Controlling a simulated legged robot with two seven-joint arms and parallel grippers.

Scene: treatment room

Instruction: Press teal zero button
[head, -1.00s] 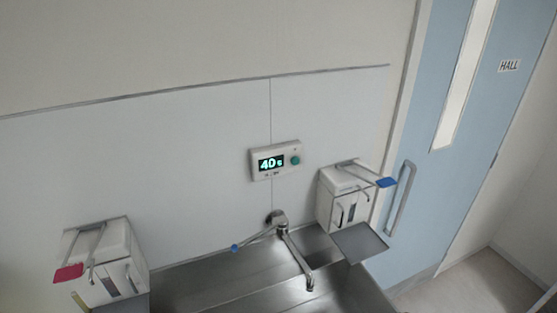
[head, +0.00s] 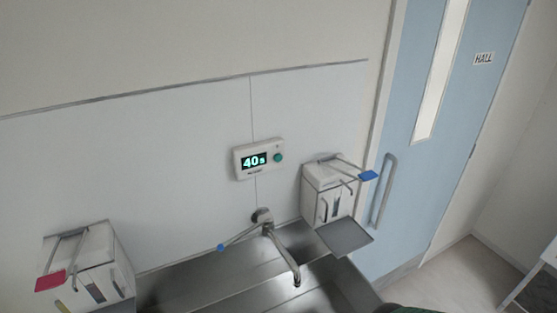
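A white timer box (head: 259,159) is fixed on the wall panel above the sink. Its dark display (head: 254,161) reads "40" with a smaller character after it. The round teal button (head: 278,157) is on the right side of the box, and nothing covers it. Neither of my grippers shows in the head view, so nothing is touching the button.
A steel sink (head: 205,283) with a tap (head: 281,251) is below the timer. Wall dispensers stand at left (head: 92,262) and right (head: 327,185), with red and blue lever tips. A grey tray (head: 344,237) juts out under the right one. A blue door (head: 425,150) is at right.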

